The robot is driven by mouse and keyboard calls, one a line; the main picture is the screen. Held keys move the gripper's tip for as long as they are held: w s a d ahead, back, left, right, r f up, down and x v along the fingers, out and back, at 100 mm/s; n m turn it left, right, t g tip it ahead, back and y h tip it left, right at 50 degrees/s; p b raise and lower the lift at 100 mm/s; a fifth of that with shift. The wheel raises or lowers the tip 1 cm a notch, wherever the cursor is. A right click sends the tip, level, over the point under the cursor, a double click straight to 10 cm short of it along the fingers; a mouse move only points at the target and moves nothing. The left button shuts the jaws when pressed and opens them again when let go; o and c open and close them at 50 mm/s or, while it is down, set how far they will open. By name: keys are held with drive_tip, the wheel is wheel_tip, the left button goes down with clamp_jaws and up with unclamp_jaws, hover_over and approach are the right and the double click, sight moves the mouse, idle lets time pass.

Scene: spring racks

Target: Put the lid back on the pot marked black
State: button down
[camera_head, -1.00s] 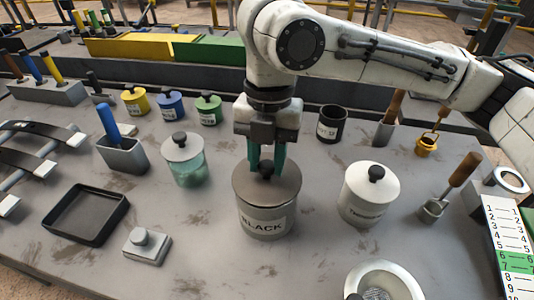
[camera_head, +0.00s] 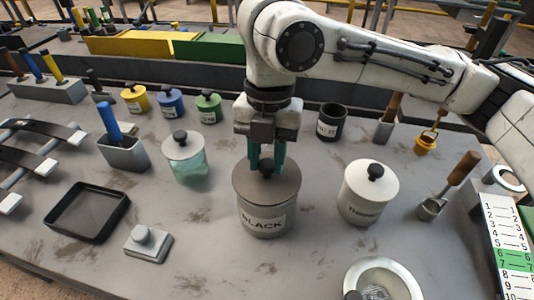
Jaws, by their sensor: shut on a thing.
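The pot marked BLACK (camera_head: 266,221) stands upright at the middle of the table, a grey pot with a white label on its front. Its dark grey-brown lid (camera_head: 254,184) sits over the pot's mouth and looks level. I cannot tell whether it is fully seated. My gripper (camera_head: 266,166) points straight down above the pot. Its teal fingers are shut on the lid's dark knob, which they partly hide.
A white-lidded pot (camera_head: 367,206) stands close right, and a glass jar (camera_head: 186,166) stands to the left. A black tray (camera_head: 88,212) and a grey block with a knob (camera_head: 148,244) lie at left.

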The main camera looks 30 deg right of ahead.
drive_tip(key=c, duration=0.7)
unclamp_jaws()
drive_tip(key=shift+o, duration=0.4)
drive_tip(key=o, duration=0.4)
drive_tip(key=shift+r+p, duration=3.5)
drive_tip(key=shift+r, duration=0.05)
